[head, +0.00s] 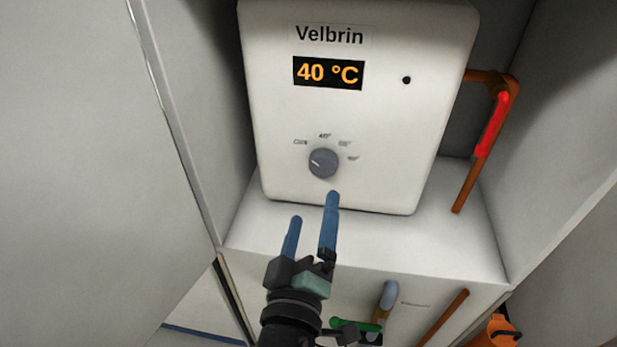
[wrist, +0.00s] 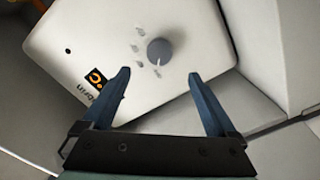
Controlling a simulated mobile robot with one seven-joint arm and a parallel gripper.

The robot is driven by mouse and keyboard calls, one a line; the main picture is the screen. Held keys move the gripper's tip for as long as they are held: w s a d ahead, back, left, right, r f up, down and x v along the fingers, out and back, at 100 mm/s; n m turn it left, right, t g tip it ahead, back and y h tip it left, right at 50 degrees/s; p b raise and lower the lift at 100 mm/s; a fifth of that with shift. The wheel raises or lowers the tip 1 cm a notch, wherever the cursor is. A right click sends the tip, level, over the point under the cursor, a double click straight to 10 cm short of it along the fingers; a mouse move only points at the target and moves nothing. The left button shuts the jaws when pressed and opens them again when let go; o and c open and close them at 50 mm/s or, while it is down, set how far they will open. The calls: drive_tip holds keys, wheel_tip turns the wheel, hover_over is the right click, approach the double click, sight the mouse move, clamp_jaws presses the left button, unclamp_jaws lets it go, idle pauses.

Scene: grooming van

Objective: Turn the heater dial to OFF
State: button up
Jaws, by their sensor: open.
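The heater (head: 390,130) is a white box with a "Velbrin" label and a lit display (head: 329,73) reading 40 °C. Its round grey dial (head: 323,162) is low on the front, with several small labels around its upper side, too small to read surely. The dial's pale mark points left in the head view; in the wrist view the dial (wrist: 159,51) has its mark pointing down. My gripper (head: 315,206) is open, its blue fingers below the dial. In the wrist view the gripper (wrist: 158,73) has the dial beyond and between its fingertips, apparently not touching.
The heater stands in a pale alcove with a side wall (head: 195,110) at left. A copper pipe with a red sleeve (head: 491,125) runs at right. Below the ledge (head: 465,240) are a green-handled valve (head: 355,325), pipes and an orange object (head: 492,333).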

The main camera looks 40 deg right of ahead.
drive_tip(key=shift+v, duration=1.5)
